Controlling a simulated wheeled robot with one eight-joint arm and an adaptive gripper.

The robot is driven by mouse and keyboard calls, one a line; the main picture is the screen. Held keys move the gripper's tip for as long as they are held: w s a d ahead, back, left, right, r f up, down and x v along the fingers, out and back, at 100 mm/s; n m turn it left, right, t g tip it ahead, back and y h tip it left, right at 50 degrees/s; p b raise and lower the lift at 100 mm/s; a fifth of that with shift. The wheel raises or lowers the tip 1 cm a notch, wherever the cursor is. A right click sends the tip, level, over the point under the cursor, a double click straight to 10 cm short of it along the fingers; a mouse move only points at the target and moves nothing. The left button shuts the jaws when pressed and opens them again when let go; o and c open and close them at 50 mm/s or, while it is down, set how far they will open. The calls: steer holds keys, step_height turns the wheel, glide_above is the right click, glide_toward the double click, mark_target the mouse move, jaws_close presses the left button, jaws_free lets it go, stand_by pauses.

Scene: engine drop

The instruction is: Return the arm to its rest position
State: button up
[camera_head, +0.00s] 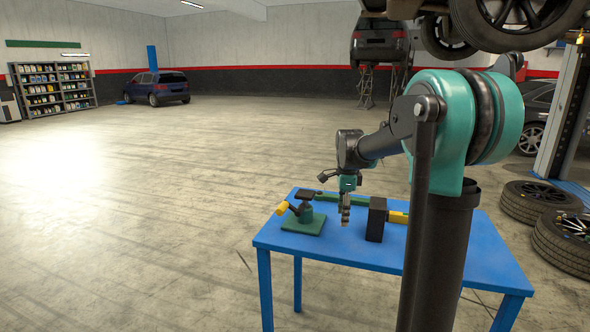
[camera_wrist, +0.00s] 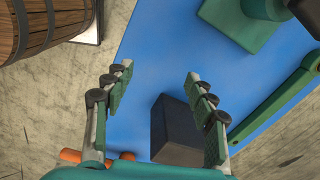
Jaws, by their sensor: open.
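My arm reaches out over the blue table (camera_head: 345,248). My gripper (camera_head: 345,222) points down above the table, between a green stand and a black block. In the wrist view my gripper (camera_wrist: 156,74) has its two fingers wide apart with nothing between the tips. The black block (camera_head: 376,219) stands just right of the gripper; in the wrist view the block (camera_wrist: 172,132) shows low between the fingers, partly hidden by the right finger. I cannot tell whether they touch.
The green stand (camera_head: 304,223) with a yellow-ended handle (camera_head: 282,208) is on the table's left. A green bar (camera_head: 328,196) lies behind. Tyres (camera_head: 566,240) lie right of the table. A wooden barrel (camera_wrist: 50,28) shows in the wrist view. Open floor (camera_head: 140,220) spreads left.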

steer(key=s+d+f+n+t, duration=0.1)
steer(key=s+f+n, duration=0.4)
steer(key=s, duration=0.3)
steer(key=s+d+f+n+t, duration=0.1)
steer(key=s+f+n, duration=0.4)
steer(key=s+n, duration=0.2)
steer(key=s+d+f+n+t, duration=0.1)
steer(key=s+f+n, duration=0.4)
steer(key=s, duration=0.6)
steer(key=shift+s+f+n+t, duration=0.25)
steer(key=shift+n+t, duration=0.05)
steer(key=shift+n, duration=0.4)
